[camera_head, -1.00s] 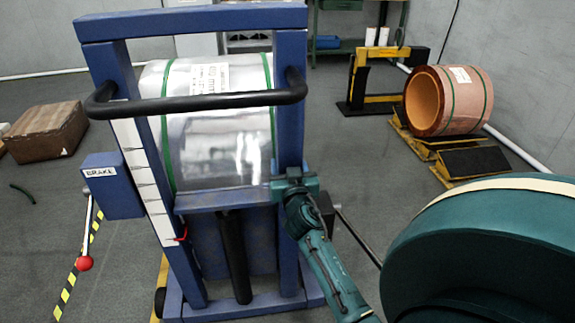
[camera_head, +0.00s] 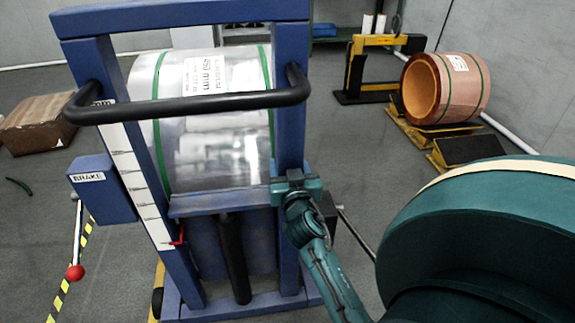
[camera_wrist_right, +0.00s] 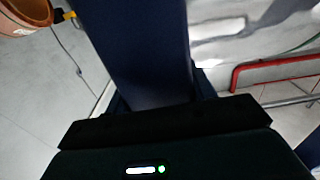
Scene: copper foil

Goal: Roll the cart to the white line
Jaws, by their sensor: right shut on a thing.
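The cart is a blue upright frame (camera_head: 290,120) with a black handlebar (camera_head: 190,108), carrying a large silver foil roll (camera_head: 215,150) with green straps. A box marked BRAKE (camera_head: 103,188) is on its left side, with a red-knobbed lever (camera_head: 75,272). My right gripper (camera_head: 297,186) is shut on the cart's right post, below the handlebar. In the right wrist view, the dark blue post (camera_wrist_right: 145,50) rises from the black gripper edge (camera_wrist_right: 165,125); the fingertips are hidden. I cannot make out a white floor line for certain. My left gripper is out of view.
A cardboard box (camera_head: 38,122) lies at left. A copper roll (camera_head: 445,88) rests on a yellow cradle at right, with a black and yellow ramp (camera_head: 465,152) before it. A yellow and black stand (camera_head: 360,70) is behind. Yellow-black tape (camera_head: 60,295) marks the floor at left.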

